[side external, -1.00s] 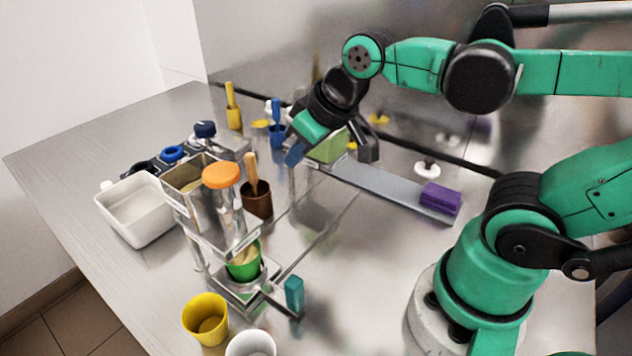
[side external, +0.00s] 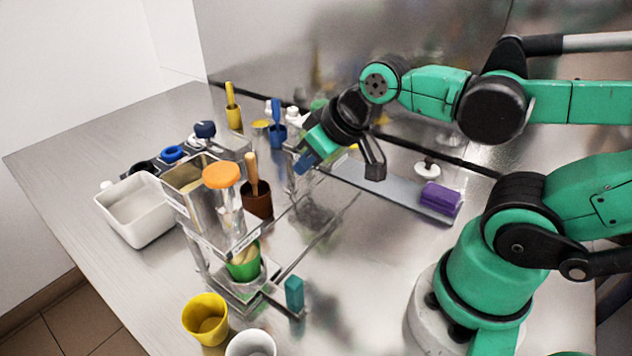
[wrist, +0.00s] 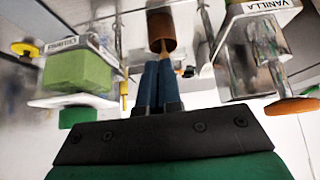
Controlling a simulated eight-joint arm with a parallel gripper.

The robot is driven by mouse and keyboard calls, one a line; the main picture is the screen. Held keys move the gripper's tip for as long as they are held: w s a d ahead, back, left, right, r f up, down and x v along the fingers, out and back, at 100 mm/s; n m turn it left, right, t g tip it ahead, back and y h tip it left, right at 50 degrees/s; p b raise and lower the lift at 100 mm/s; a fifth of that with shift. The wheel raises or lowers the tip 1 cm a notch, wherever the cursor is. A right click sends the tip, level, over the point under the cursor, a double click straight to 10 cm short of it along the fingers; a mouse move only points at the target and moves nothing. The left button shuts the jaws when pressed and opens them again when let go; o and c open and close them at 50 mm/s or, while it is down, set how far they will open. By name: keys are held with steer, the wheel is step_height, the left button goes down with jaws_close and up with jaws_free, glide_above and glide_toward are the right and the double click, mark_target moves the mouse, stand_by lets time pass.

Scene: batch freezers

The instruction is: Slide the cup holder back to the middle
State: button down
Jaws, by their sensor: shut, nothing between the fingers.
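A metal frame, seemingly the cup holder (side external: 262,300), stands under the vanilla freezer (side external: 188,182) in the side view, with a teal block (side external: 294,292) at its front right end. A green cup (side external: 243,268) sits within it. A long grey slide (side external: 372,189) with a purple block (side external: 440,198) at its right end lies farther back; I cannot tell whether this belongs to the cup holder. My gripper (side external: 304,163) is above the table by the slide's left end, its blue fingers shut and empty. The shut fingers also show in the wrist view (wrist: 157,84).
A brown cup (side external: 257,206) with a wooden-handled tool stands left of my gripper. A second freezer with green contents (wrist: 78,72) shows left in the wrist view. A white bin (side external: 140,215), yellow cup (side external: 205,322) and white cup (side external: 251,345) stand nearer the camera. The table's middle is clear.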

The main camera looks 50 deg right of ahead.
mark_target(294, 280)
steer(key=c, duration=1.2)
jaws_free()
steer(key=o, duration=0.6)
steer(key=a+g, duration=0.1)
steer(key=a, duration=0.1)
steer(key=s+a+f+g, duration=0.1)
steer(key=a, duration=0.1)
steer(key=a+f+g+y, duration=0.1)
steer(key=a, duration=0.1)
steer(key=shift+s+f, duration=0.2)
steer(key=shift+s, duration=0.1)
steer(key=shift+c, duration=0.2)
steer(key=s+a+f+g, duration=0.2)
steer(key=s+a, duration=0.1)
steer(key=s+a+g+h, duration=0.1)
steer(key=a+g, duration=0.1)
steer(key=shift+s+a+f, duration=0.2)
steer(key=shift+a+f, duration=0.05)
steer(key=shift+f, duration=0.15)
steer(key=shift+s+f, duration=0.1)
steer(key=shift+f, duration=2.75)
steer(key=shift+c, duration=0.2)
jaws_close()
